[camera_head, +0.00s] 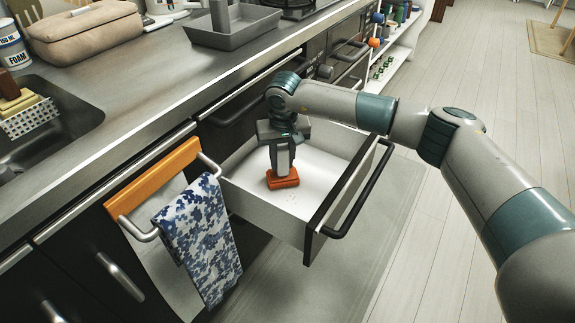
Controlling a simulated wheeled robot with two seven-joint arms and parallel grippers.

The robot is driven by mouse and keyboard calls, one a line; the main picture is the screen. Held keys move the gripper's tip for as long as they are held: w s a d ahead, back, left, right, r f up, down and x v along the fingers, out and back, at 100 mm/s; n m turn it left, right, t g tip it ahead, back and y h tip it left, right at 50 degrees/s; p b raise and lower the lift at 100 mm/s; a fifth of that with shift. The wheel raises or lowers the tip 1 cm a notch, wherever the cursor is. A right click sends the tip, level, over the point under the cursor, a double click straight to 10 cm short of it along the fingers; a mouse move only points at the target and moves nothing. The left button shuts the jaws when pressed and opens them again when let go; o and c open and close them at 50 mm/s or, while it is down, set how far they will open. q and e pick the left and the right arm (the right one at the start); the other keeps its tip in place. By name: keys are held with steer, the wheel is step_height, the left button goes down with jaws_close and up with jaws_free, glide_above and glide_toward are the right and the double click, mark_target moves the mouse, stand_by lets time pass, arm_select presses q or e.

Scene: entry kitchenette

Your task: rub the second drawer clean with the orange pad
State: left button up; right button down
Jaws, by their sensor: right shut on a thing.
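The drawer (247,203) is pulled out, with a white inside and a dark front with a bar handle. Small dark specks lie on its floor near the pad. The orange pad (283,181) is inside the drawer, low at its floor; I cannot tell whether it presses on it. My right gripper (283,170) points down into the drawer and is shut on the orange pad. My right arm reaches in from the right, over the drawer front. My left gripper is not in view.
A blue-and-white patterned towel (200,235) hangs on a rail left of the drawer. The grey counter (165,90) runs above, with a grey tray (235,35), a beige bag (85,32) and a sink (55,120). Shelves with bottles stand at the back. Floor at right is clear.

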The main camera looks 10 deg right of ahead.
steer(key=shift+w+a+r, duration=0.1)
steer(key=shift+a, duration=0.05)
steer(key=shift+a+r, duration=0.1)
steer(key=shift+a, duration=0.05)
steer(key=shift+s+a, duration=0.35)
steer(key=shift+a, duration=0.15)
steer(key=shift+s+a, duration=0.25)
steer(key=shift+s, duration=0.2)
steer(key=shift+s+d+p, duration=0.25)
steer(key=shift+s+p, duration=0.1)
steer(key=shift+s, duration=0.1)
steer(key=shift+s+d, duration=0.55)
steer(key=shift+d, duration=0.35)
steer(key=shift+d, duration=0.15)
